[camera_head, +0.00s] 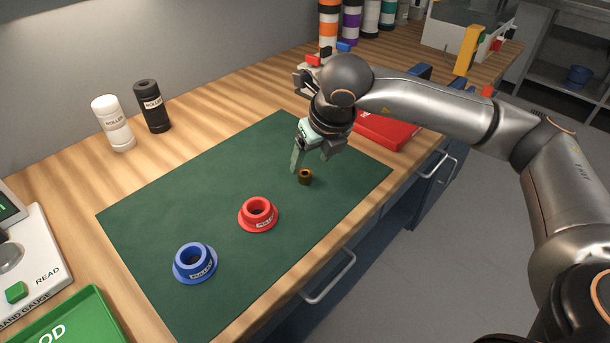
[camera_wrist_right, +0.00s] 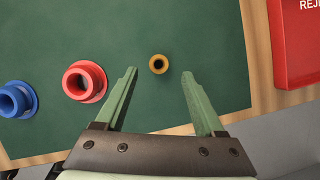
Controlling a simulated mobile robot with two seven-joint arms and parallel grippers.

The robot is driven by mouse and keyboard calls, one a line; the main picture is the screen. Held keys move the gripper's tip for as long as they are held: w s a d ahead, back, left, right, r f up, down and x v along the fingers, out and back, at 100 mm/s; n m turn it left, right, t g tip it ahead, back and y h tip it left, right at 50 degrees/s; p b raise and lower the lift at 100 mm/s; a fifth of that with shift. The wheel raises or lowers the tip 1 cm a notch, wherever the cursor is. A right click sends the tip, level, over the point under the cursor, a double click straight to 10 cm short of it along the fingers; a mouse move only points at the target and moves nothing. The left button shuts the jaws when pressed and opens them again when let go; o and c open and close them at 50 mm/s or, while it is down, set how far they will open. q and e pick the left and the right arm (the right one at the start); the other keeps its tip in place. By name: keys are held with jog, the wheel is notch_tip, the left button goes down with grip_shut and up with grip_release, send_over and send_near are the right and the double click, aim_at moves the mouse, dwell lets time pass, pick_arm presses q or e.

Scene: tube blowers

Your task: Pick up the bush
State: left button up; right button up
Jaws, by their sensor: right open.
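The bush is a small brown-gold ring-like cylinder (camera_head: 305,177) standing on the green mat (camera_head: 150,230). In the right wrist view the bush (camera_wrist_right: 158,64) shows from above with a dark hole, beyond and between the fingertips. My right gripper (camera_head: 310,165) is open and empty, pointing down close above the bush. The right wrist view shows its two green fingers (camera_wrist_right: 158,72) apart, with nothing between them touching. I cannot tell the exact height gap. My left gripper is not in view.
A red flanged ring (camera_head: 258,214) and a blue flanged ring (camera_head: 195,263) stand on the mat to the left. White (camera_head: 113,123) and black (camera_head: 152,106) rollers stand behind. A red tray (camera_head: 390,130) lies right of the mat, a green tray (camera_head: 75,325) at front left.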

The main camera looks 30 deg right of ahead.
aim_at(306, 173)
jog(key=x, duration=0.5)
jog(key=shift+s+f, duration=0.1)
jog(key=shift+a, duration=0.1)
jog(key=shift+c, duration=0.4)
grip_shut()
